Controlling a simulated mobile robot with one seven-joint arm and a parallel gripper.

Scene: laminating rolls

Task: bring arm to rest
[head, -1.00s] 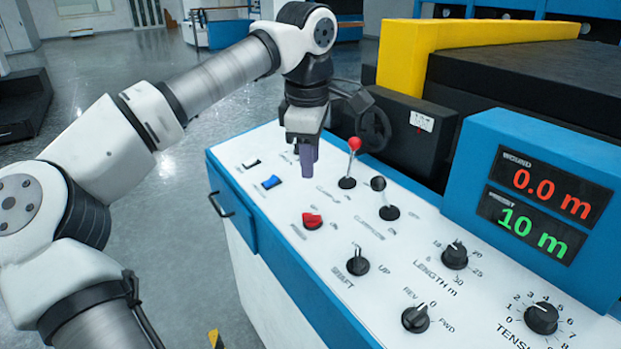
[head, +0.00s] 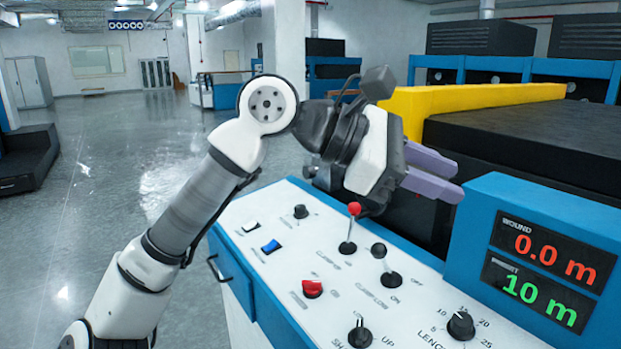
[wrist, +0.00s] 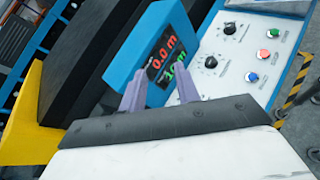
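My gripper (head: 455,181) is raised above the control panel (head: 345,268) in the head view. Its two purple fingers point right, towards the blue display box, and it touches nothing that I can see. In the wrist view my gripper (wrist: 161,82) has a clear gap between its fingers, with nothing held. My arm is bent, its elbow raised to the left of the panel and its wrist reaching across the panel's far edge.
The display box (head: 485,215) reads 0.0 m and 10 m. A red-knobbed lever (head: 354,210) and a black-knobbed lever (head: 379,250) stand up below my wrist. A yellow guard (head: 480,97) and black machine bed lie behind. Open floor (head: 110,190) is at the left.

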